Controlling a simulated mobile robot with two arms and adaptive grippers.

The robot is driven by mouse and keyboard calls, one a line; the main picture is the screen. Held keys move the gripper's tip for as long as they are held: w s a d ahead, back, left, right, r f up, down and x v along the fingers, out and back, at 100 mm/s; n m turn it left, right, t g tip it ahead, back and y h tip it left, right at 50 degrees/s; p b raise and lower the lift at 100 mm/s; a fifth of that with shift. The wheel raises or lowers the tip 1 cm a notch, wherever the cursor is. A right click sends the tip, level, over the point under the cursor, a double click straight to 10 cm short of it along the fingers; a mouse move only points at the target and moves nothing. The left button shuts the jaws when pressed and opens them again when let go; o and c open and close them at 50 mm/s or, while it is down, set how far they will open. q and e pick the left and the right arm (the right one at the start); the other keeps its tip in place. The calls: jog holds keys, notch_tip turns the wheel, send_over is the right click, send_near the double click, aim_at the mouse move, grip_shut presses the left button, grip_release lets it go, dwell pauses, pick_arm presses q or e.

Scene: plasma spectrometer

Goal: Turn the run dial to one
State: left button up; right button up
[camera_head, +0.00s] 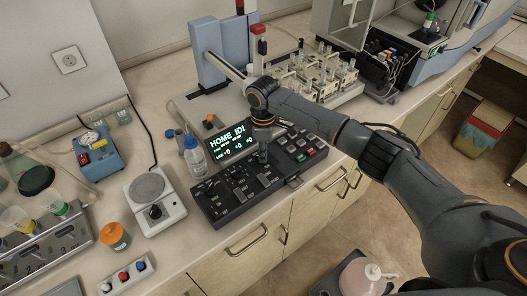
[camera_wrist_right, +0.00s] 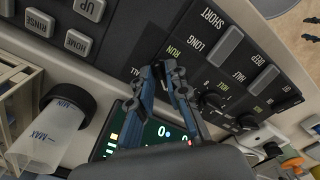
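The black control panel (camera_head: 240,190) lies on the bench front, with labelled keys and dials. My right gripper (camera_head: 263,154) points down at it, just in front of the lit screen (camera_head: 232,142). The screen reads HOME and several zeros. My left gripper is in neither view.
A wash bottle (camera_head: 195,157) stands close to the panel's left end. A balance (camera_head: 155,200) and an orange-capped jar (camera_head: 115,237) are further left. A rack of vials (camera_head: 315,75) stands behind my right arm. The bench edge with drawers runs along the front.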

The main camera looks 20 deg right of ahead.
jog(key=shift+o, duration=0.4)
notch_tip(320, 180, up, 12)
dwell(0.4)
jog(key=shift+f, duration=0.15)
